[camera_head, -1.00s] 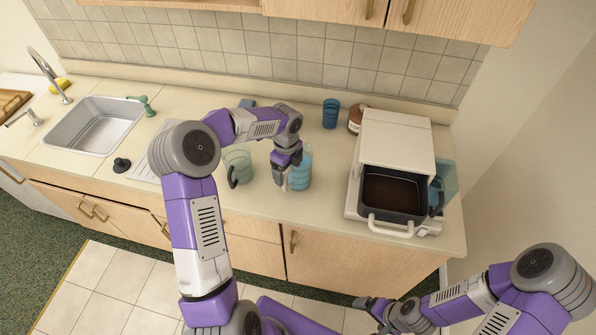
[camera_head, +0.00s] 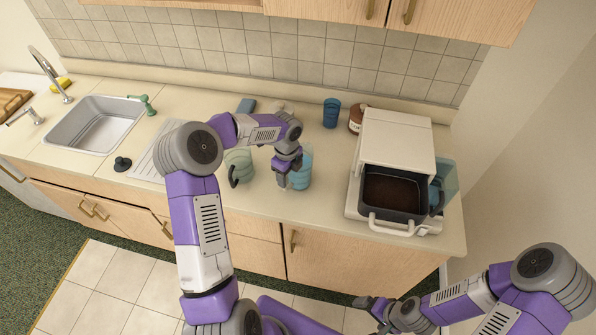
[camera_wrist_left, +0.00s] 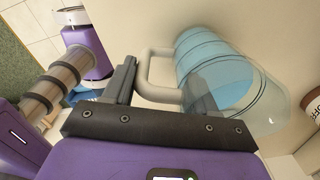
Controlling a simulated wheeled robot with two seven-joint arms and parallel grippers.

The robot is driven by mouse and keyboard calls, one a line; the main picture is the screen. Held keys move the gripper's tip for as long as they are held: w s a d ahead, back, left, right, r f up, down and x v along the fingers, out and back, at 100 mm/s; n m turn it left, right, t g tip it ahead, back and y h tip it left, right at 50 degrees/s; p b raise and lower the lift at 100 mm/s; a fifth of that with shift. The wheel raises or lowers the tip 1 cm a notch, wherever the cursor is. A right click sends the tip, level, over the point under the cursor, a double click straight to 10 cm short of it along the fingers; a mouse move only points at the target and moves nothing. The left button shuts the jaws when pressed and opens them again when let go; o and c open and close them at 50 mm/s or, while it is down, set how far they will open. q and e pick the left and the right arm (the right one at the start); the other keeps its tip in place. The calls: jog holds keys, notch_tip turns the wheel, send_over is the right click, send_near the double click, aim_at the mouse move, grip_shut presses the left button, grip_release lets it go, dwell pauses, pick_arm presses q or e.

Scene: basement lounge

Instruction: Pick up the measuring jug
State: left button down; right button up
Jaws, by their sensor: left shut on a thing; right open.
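That gripper is shut on the jug, at the handle. My right gripper (camera_head: 374,306) is open and empty, low in front of the counter.
A greenish jug with a dark handle (camera_head: 238,165) stands close on the left. The white machine (camera_head: 398,140) with a dark-filled drawer (camera_head: 393,222) is on the right, beside another clear blue jug (camera_head: 447,176). A blue cup (camera_head: 331,113) and brown jar (camera_head: 355,120) stand behind.

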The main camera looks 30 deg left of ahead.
pick_arm(q)
notch_tip(320, 180, up, 10)
jog(key=shift+w+r, duration=0.1)
dwell(0.6)
jog(key=c, duration=0.9)
grip_release()
grip_shut()
